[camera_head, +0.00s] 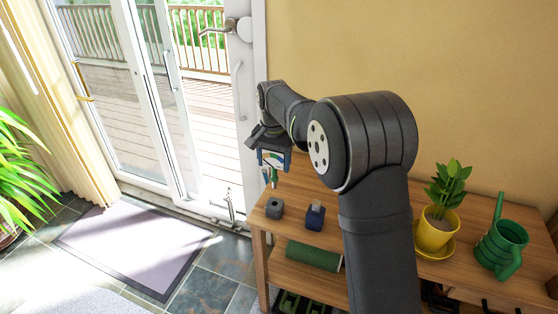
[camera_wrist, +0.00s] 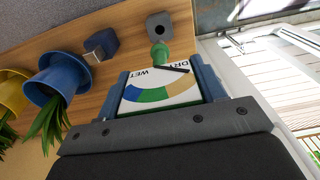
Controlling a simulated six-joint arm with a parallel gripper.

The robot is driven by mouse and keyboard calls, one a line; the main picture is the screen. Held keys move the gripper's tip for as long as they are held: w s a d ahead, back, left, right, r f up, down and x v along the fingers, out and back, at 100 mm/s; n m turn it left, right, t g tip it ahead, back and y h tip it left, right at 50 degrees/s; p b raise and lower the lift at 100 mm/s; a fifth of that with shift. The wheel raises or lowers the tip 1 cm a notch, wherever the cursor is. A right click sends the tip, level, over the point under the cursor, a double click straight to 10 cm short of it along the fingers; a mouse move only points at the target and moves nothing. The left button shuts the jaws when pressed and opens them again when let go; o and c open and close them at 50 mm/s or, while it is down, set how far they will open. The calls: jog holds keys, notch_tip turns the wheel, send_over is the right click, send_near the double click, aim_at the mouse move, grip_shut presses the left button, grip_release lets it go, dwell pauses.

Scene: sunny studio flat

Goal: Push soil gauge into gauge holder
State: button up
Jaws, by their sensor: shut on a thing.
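The green stem hangs above this block, with a gap in the head view. In the wrist view the block (camera_wrist: 160,25) lies just beyond the stem (camera_wrist: 160,54), whose tip is hard to make out.
A small dark-blue block (camera_head: 315,216) stands right of the holder. A yellow plant pot (camera_head: 436,233) and green watering can (camera_head: 500,248) stand further right. The wrist view also shows a blue pot (camera_wrist: 62,76) with a plant. A green roll (camera_head: 313,256) lies on the lower shelf.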

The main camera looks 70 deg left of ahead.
aim_at(274, 178)
jog(key=shift+f, duration=3.05)
jog(key=shift+d+f, duration=0.1)
jog(key=shift+f, duration=2.6)
dwell(2.1)
